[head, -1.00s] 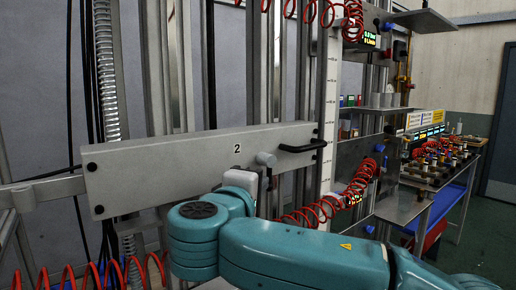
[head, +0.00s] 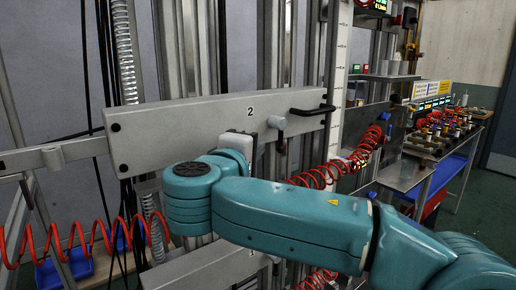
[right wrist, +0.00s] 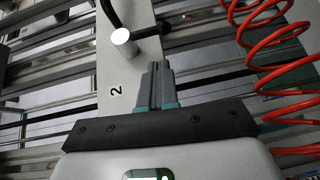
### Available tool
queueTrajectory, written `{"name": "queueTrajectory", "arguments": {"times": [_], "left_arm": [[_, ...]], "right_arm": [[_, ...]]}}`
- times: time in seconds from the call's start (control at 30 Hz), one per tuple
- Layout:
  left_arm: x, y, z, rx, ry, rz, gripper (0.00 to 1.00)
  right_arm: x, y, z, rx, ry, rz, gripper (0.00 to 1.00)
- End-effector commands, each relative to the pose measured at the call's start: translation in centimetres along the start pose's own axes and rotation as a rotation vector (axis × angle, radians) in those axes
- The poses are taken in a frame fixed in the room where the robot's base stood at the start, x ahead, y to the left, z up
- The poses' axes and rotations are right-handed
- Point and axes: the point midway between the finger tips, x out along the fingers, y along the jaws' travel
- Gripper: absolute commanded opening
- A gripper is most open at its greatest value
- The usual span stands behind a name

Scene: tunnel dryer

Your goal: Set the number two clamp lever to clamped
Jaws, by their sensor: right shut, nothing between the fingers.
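The number two clamp board is a long pale grey beam (head: 180,135) marked "2" (head: 250,112), across the middle of the head view. My right gripper (right wrist: 158,65) is shut and empty. Its fingers point at the board, beside the "2" and short of the knob, apparently not touching the lever. In the head view its fingers are hidden behind its dark palm (head: 253,150). My left gripper is not in view.
A black bar handle (head: 312,111) sits on the board right of the lever. Red coiled hoses hang at the right (head: 335,170) and lower left (head: 80,240). A lower grey beam (head: 205,268) is partly behind my arm. A bench with fittings (head: 440,140) stands farther right.

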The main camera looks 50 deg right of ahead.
Motion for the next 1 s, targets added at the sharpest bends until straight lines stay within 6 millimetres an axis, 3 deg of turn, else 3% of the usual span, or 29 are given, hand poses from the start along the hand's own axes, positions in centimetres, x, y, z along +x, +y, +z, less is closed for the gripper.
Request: {"name": "queueTrajectory", "arguments": {"times": [0.1,0.6,1.0], "left_arm": [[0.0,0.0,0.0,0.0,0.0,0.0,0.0],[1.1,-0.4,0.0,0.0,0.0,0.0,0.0],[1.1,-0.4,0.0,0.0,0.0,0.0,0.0]], "right_arm": [[0.1,0.0,-0.3,-0.001,0.0,0.0,0.0],[-8.2,-0.6,-0.1,0.001,0.003,0.0,0.0],[-9.6,-0.7,-0.1,0.0,0.0,0.001,0.0]]}}
